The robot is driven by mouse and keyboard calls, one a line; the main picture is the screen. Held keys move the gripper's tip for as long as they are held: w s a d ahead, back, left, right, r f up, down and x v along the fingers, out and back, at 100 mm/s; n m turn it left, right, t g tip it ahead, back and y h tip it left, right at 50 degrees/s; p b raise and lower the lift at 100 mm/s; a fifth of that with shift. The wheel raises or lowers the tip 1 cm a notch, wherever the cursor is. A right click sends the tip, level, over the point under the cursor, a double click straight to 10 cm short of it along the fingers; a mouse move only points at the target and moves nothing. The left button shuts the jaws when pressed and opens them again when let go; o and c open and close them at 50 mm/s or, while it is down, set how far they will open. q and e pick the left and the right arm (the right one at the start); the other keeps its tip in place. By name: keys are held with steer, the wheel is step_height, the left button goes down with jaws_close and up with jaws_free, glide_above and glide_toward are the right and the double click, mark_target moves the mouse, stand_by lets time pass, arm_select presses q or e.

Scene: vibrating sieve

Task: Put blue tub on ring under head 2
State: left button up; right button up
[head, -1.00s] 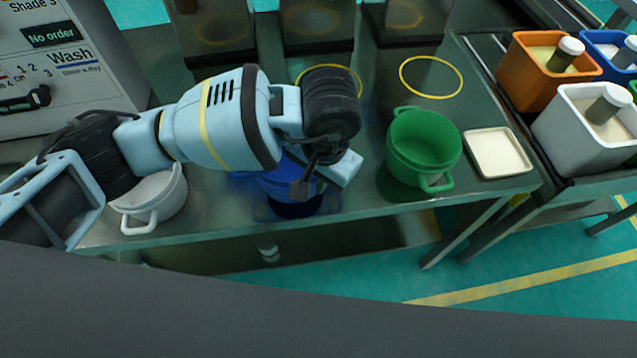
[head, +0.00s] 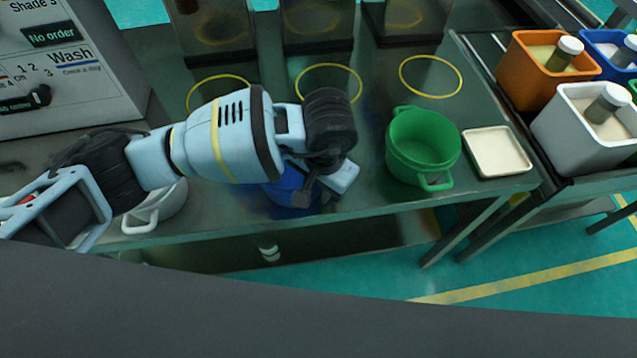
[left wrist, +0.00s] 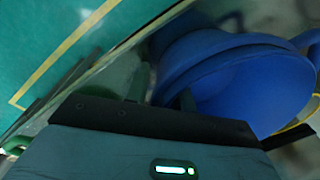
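The blue tub (head: 290,188) is at the front of the metal table, below my left gripper, which hides much of it. My left gripper (head: 322,185) is over the tub's near right side. In the left wrist view the blue tub (left wrist: 235,85) is close, with its opening in sight. The left gripper's fingers (left wrist: 163,92) are close together at the tub's rim. Whether they press on the wall is unclear. The middle yellow ring (head: 328,67), behind the tub, is empty and partly covered by my wrist. My right gripper is not in view.
A green tub (head: 422,145) stands right of the blue tub, beside a cream tray (head: 497,152). A white tub (head: 158,208) is at left, partly behind my arm. Left ring (head: 218,78) and right ring (head: 431,58) are empty. Orange (head: 535,85) and white (head: 570,135) bins stand at right.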

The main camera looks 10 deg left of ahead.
arm_select(q)
step_height(320, 180, up, 12)
steer(key=d, duration=0.1)
steer(key=shift+s+r, duration=0.15)
steer(key=shift+s, duration=0.1)
stand_by(0.5)
